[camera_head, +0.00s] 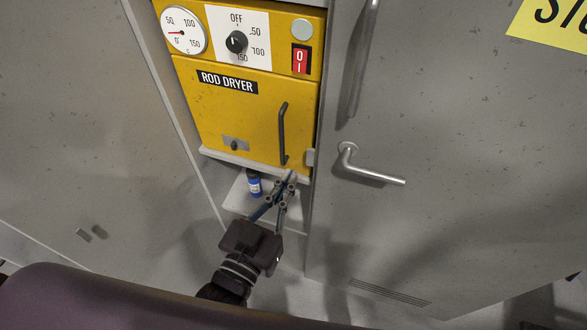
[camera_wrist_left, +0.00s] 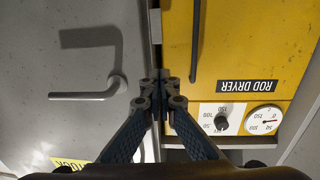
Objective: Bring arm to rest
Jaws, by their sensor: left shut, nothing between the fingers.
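My left gripper (camera_head: 289,178) comes up from the bottom of the head view and stands in front of the lower right corner of the yellow rod dryer (camera_head: 236,127). Its fingers are together with nothing between them. In the left wrist view the shut fingertips (camera_wrist_left: 160,78) lie over the edge between the dryer (camera_wrist_left: 255,45) and the grey door. The dryer's door is closed, and its dark handle (camera_head: 283,134) is a little above the fingertips, apart from them in the head view. My right gripper is not in view.
A small blue bottle (camera_head: 254,184) stands on a pale shelf (camera_head: 236,201) under the dryer, close to the left gripper. A grey door (camera_head: 440,150) with a lever handle (camera_head: 372,172) is to the right. A grey panel (camera_head: 80,110) is to the left.

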